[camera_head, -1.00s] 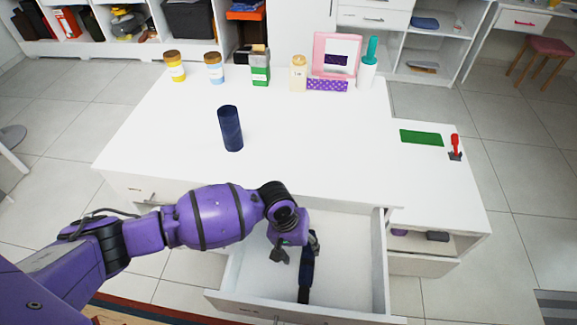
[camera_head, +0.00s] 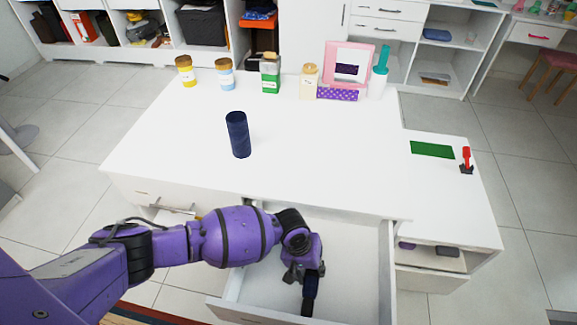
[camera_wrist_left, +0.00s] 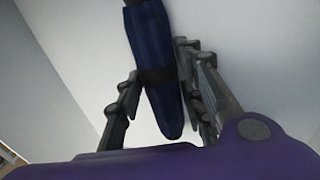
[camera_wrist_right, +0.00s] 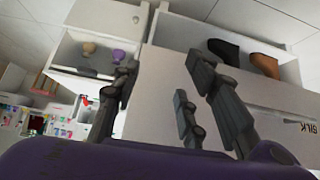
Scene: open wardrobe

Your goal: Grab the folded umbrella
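The folded umbrella (camera_head: 310,286) is dark blue with a black band and lies in the open drawer. My left gripper (camera_head: 303,272) is low in the drawer over the umbrella and covers part of it. In the left wrist view the umbrella (camera_wrist_left: 150,50) runs between the two fingers of my left gripper (camera_wrist_left: 158,100). A gap shows on the left side, and the right finger is close beside it; I cannot tell if it touches. The left gripper is open. My right gripper (camera_wrist_right: 160,85) is open and empty in the right wrist view, away from the umbrella.
The drawer's right wall (camera_head: 386,270) and front edge bound the space around the left gripper. A dark blue cylinder (camera_head: 237,135) stands on the white tabletop (camera_head: 180,130). Several jars and a pink frame (camera_head: 348,62) stand at the back. The drawer's right half is empty.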

